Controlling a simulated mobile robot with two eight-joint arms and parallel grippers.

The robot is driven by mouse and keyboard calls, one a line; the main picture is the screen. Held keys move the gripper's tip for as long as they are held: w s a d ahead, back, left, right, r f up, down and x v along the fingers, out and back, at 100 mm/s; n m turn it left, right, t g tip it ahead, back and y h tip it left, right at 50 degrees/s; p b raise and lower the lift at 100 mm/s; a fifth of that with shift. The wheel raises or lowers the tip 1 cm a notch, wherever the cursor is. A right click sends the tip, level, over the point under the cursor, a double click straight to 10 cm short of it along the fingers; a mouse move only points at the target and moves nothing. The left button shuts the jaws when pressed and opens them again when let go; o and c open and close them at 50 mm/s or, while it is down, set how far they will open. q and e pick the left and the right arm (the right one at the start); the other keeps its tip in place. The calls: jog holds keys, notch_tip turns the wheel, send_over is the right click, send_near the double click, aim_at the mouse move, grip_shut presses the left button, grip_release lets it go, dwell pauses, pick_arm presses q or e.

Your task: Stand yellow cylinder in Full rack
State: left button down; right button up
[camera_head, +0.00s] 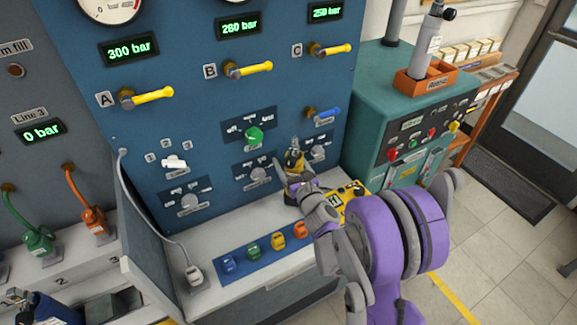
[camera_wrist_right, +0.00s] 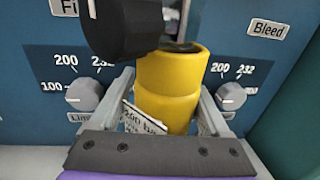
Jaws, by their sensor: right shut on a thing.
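The yellow cylinder (camera_wrist_right: 168,85) has a dark valve on top and stands upright between the fingers of my right gripper (camera_wrist_right: 168,108) in the wrist view. In the head view the yellow cylinder (camera_head: 294,160) is at the bench front, before the blue panel, partly hidden by my right gripper (camera_head: 296,182). Whether its base touches the bench is hidden. No rack labelled Full can be made out. My left gripper is not in view.
An orange rack (camera_head: 421,88) with a grey cylinder (camera_head: 425,52) stands on the teal cabinet (camera_head: 385,75) at right. A blue mat (camera_head: 262,250) holds small coloured parts. A blue cylinder (camera_head: 50,308) shows at lower left.

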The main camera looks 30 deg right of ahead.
jog(key=shift+w+f, duration=0.2)
jog(key=shift+f, duration=0.85)
jog(key=o, duration=1.4)
jog(key=shift+o, duration=0.8)
